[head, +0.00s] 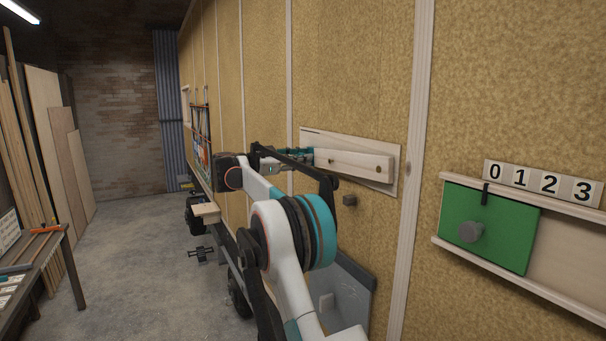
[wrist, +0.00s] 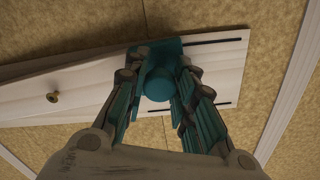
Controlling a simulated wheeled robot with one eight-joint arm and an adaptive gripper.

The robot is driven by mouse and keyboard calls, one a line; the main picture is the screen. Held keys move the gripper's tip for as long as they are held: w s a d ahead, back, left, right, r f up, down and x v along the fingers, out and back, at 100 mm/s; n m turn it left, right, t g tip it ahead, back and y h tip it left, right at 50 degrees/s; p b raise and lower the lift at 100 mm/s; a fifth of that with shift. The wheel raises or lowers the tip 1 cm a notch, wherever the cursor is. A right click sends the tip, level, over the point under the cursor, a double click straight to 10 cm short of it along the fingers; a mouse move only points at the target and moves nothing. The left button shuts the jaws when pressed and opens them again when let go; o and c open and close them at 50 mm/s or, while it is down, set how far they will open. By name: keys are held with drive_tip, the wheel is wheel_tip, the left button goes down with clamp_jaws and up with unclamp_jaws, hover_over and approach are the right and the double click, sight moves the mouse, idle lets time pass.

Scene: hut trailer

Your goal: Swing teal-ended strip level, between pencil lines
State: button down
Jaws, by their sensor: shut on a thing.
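A pale wooden strip (head: 353,165) with brass screws lies across a pale backing board (head: 388,189) on the trailer wall. Its teal end (wrist: 169,50) carries a round teal knob (wrist: 158,84). My gripper (wrist: 158,100) is shut on this knob, one finger on each side; in the head view my gripper (head: 302,157) is at the strip's left end. In the wrist view, two dark pencil lines (wrist: 208,42) show on the board beyond the teal end. The teal end's upper edge lies close to the upper line there. Its lower edge is hidden by my fingers.
A green panel (head: 500,228) with a grey knob sits in a wooden rail at right, below number tiles (head: 541,182). A grey bin (head: 345,285) is lower down. A workbench (head: 45,260) stands at left; the floor between is mostly clear.

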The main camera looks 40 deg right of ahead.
wheel_tip(320, 180, up, 3)
drive_tip(key=shift+w+f+m+p, duration=0.1)
drive_tip(key=shift+m+p, duration=0.25)
drive_tip(key=shift+m, duration=0.25)
drive_tip(key=c, duration=1.3)
unclamp_jaws()
drive_tip(key=shift+a, duration=0.15)
drive_tip(key=v, duration=1.1)
drive_tip(key=shift+w+a, duration=0.2)
drive_tip(key=shift+a, duration=0.15)
drive_tip(key=shift+f, duration=0.1)
